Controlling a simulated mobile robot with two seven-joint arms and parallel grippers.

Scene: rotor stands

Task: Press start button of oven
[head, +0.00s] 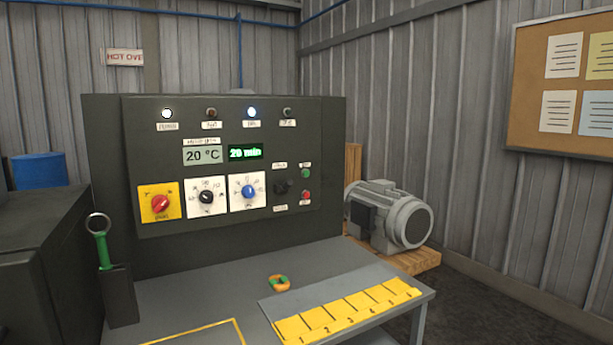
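The oven control panel (230,222) is a dark upright box behind a grey table. A small green button (306,173) sits at the panel's right side, above a red button (306,196); their labels are too small to read, so I cannot tell for certain which is start. A black selector (282,187) is left of them. One display (202,156) reads 20 °C and a green display (246,152) reads 20 min. Two white lamps are lit on the top row. Red, black and blue knobs are lower left. Neither gripper is in view.
The grey table (190,290) holds a small orange and green object (279,283) and yellow numbered labels (345,310). A green-handled tool (102,245) stands in a dark holder at left. A grey motor (390,215) sits on wood at right. Space before the panel is clear.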

